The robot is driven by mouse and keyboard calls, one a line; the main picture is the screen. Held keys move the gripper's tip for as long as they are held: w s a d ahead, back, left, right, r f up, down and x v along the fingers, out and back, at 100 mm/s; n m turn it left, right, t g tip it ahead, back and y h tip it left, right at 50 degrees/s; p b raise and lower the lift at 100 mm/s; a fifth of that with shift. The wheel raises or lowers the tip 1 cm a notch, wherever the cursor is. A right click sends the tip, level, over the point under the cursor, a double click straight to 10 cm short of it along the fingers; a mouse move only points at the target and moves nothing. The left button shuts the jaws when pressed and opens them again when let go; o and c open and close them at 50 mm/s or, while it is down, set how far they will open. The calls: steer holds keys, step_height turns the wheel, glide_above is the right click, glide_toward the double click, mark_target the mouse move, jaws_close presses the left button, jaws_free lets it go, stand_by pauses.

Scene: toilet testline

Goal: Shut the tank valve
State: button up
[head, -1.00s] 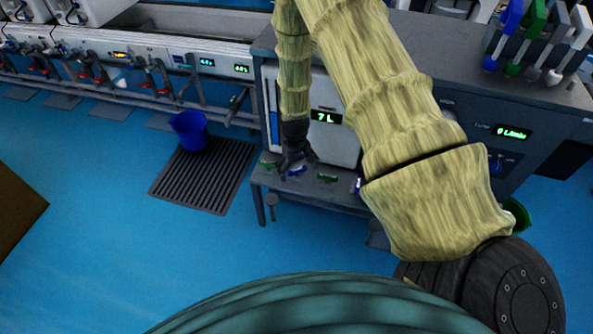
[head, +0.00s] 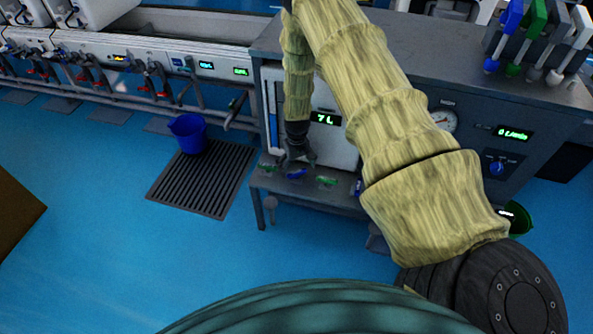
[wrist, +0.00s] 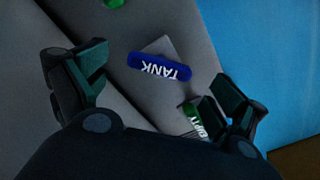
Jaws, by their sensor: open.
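The tank valve has a blue handle (wrist: 159,67) with the white word TANK, upside down in the wrist view. It also shows as a small blue handle (head: 296,174) on the ledge below the 7 L display in the head view. My gripper (wrist: 160,92) is open, with the blue handle between and beyond its spread fingers, apart from both. In the head view my gripper (head: 298,158) hangs just above the handle, pointing down.
A green handle (wrist: 194,115) with partly hidden lettering lies close by my right finger. Another green handle (head: 327,181) and a blue one (head: 358,187) sit along the ledge. A blue bucket (head: 189,132) stands on a floor grate at left.

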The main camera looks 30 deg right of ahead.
mark_target(297, 173)
steer(key=shift+f, duration=1.15)
steer(key=c, duration=1)
